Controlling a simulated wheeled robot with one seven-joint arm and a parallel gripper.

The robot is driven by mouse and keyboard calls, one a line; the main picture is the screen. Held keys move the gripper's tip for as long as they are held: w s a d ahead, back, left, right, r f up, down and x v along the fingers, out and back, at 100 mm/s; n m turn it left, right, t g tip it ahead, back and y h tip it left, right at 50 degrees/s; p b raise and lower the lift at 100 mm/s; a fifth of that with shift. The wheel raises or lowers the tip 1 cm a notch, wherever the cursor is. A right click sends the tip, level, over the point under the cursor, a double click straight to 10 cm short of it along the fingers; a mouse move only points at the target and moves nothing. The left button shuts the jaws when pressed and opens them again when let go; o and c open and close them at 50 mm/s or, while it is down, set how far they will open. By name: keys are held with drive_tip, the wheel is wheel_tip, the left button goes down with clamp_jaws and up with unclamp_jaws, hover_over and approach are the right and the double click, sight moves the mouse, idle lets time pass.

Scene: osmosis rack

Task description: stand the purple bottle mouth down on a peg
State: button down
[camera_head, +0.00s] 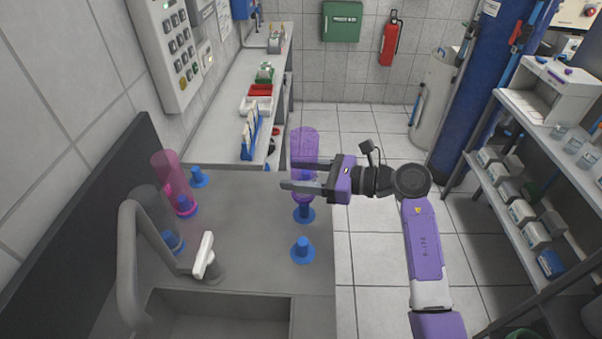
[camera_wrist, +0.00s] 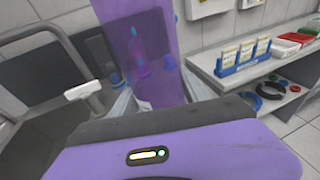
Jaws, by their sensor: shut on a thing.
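The purple bottle (camera_head: 303,146) is see-through and upright, its wide end up. My gripper (camera_head: 300,176) is shut on it from the right, around its lower part. Right below the bottle is a blue peg (camera_head: 304,213) on the counter; the fingers partly hide the bottle's lower end, and I cannot tell whether the peg is inside the mouth. In the wrist view the purple bottle (camera_wrist: 145,45) rises between the fingers, and its lower end is hidden behind my gripper (camera_wrist: 165,100).
A bare blue peg (camera_head: 302,250) stands nearer, another (camera_head: 198,177) at the back left. A pink bottle (camera_head: 168,178) and a clear grey bottle (camera_head: 155,212) stand on pegs at left. A tap (camera_head: 130,255) and sink (camera_head: 220,312) are in front. The counter (camera_head: 250,220) between is clear.

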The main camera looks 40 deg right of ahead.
drive_tip(key=shift+s+f, duration=0.1)
drive_tip(key=shift+f, duration=0.1)
idle(0.6)
drive_tip(key=shift+f+b, duration=0.45)
drive_tip(key=shift+b, duration=0.2)
drive_tip(key=shift+f+b, duration=0.65)
drive_tip(key=shift+f, duration=0.15)
drive_tip(key=shift+f, duration=0.1)
drive_tip(key=shift+f+b, duration=0.85)
drive_tip(key=shift+f, duration=0.05)
drive_tip(key=shift+f, duration=0.15)
drive_tip(key=shift+f+b, duration=0.5)
drive_tip(key=shift+b, duration=0.05)
drive_tip(key=shift+f+b, duration=0.3)
drive_tip(key=shift+f, duration=0.05)
idle(0.7)
